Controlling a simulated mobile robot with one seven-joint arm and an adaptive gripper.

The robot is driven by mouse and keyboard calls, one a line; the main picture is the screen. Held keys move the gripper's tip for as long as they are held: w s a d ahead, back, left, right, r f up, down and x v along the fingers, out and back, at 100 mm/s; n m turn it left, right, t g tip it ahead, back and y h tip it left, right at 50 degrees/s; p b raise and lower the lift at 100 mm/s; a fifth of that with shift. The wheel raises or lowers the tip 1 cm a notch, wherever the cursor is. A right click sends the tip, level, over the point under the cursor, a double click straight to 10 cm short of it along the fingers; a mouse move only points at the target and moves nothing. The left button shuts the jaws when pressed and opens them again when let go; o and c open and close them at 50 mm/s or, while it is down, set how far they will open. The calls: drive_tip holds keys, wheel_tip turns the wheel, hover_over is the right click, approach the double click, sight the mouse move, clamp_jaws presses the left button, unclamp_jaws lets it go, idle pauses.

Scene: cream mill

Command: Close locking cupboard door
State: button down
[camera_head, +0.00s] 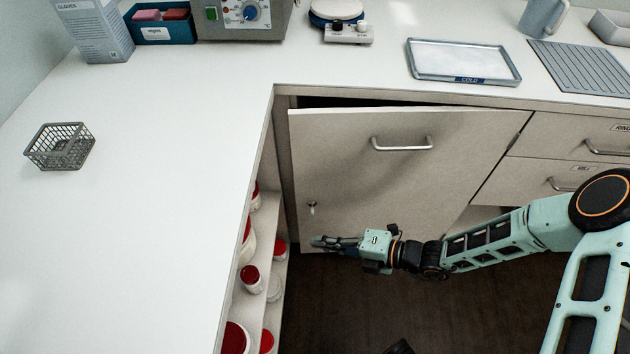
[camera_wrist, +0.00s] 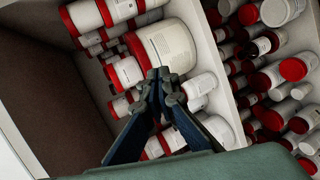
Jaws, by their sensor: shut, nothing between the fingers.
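The cupboard door (camera_head: 350,170) is a pale panel with a metal bar handle (camera_head: 401,143) near its top. A small key or lock (camera_head: 311,208) sits low near its left edge. The door stands slightly ajar, with a dark gap along its top left and its left edge out from the frame. My gripper (camera_head: 318,242) is at the lower left corner of the door, fingers together and pointing left; I cannot tell whether it touches the door. In the wrist view the closed, empty fingers (camera_wrist: 160,85) are in front of shelves of jars.
Open shelves (camera_head: 265,225) with red-capped jars (camera_head: 251,275) stand left of the door, under the white counter (camera_head: 150,230). A wire basket (camera_head: 60,146) and a COLD tray (camera_head: 463,62) are on the counters. Drawers (camera_head: 560,135) are at right. Dark floor (camera_head: 470,305) below is mostly clear.

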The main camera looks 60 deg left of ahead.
drive_tip(key=w+a+r+m+t+y+b, duration=0.3)
drive_tip(key=w+r+m+t+y+b, duration=0.15)
drive_tip(key=w+r+y, duration=0.3)
drive_tip(key=b, duration=0.2)
approach(303, 164)
drive_tip(key=s+a, duration=0.1)
drive_tip(key=s, duration=0.2)
drive_tip(key=shift+n+g+h, duration=0.25)
drive_tip(key=shift+g+h, duration=0.2)
drive_tip(key=a, duration=0.2)
drive_tip(key=w+a+b, duration=0.1)
drive_tip(key=shift+w+a+r, duration=0.2)
drive_tip(key=shift+w+a, duration=0.05)
drive_tip(key=shift+a, duration=0.1)
drive_tip(key=shift+w+a+r, duration=0.1)
drive_tip(key=shift+w+a, duration=0.15)
drive_tip(key=shift+a, duration=0.2)
